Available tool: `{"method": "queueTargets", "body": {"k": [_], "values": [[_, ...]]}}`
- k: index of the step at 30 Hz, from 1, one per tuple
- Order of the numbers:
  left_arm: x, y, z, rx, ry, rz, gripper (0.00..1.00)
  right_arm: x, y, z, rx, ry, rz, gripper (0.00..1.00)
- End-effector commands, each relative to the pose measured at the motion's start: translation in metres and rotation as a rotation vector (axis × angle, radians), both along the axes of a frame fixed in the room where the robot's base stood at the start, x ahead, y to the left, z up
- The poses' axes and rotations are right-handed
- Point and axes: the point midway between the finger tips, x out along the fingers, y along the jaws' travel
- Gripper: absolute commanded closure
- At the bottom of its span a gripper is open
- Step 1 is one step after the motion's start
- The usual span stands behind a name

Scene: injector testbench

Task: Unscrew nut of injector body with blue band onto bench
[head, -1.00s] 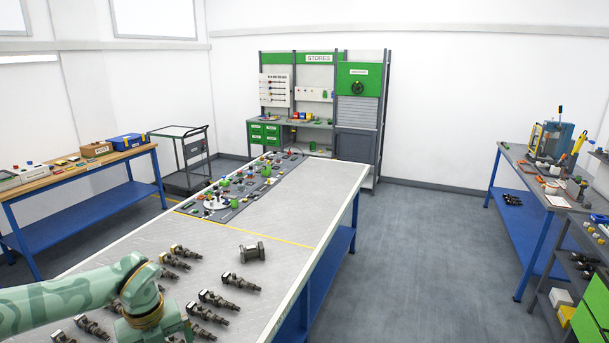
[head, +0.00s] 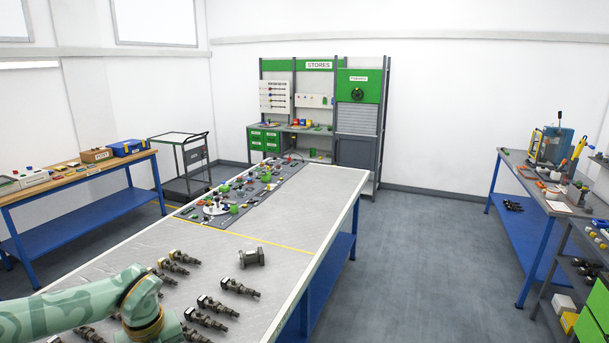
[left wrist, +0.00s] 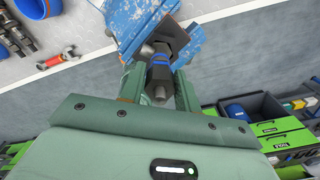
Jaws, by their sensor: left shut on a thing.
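In the left wrist view, a dark metal injector body with a blue band (left wrist: 159,59) is held in a blue, chipped clamp like a vise (left wrist: 128,22). Its nut end (left wrist: 160,92) points toward my wrist. My left gripper (left wrist: 158,84) is shut on this end, one green finger on each side. I cannot tell exactly where the nut meets the body. In the head view my left arm comes in at the lower left, and its gripper is below the picture. My right gripper is not in view.
Several dark injector bodies (head: 217,305) lie in rows on the bench (head: 290,222), with a short flanged part (head: 252,257) beyond them. Green bins (left wrist: 286,141) show at the right.

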Motion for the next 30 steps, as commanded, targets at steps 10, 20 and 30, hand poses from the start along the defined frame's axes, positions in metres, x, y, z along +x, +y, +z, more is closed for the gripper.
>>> {"method": "queueTargets", "body": {"k": [10,20,30], "values": [[-0.0003,-0.0004,-0.0002,-0.002,0.001,0.352,0.91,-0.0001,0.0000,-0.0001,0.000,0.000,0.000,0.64],[-0.0004,0.0000,0.0002,0.000,0.001,1.087,0.91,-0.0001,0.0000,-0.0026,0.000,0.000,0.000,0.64],[-0.0003,0.0001,0.0010,0.000,0.000,1.203,0.62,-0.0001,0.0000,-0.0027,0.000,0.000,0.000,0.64]]}}
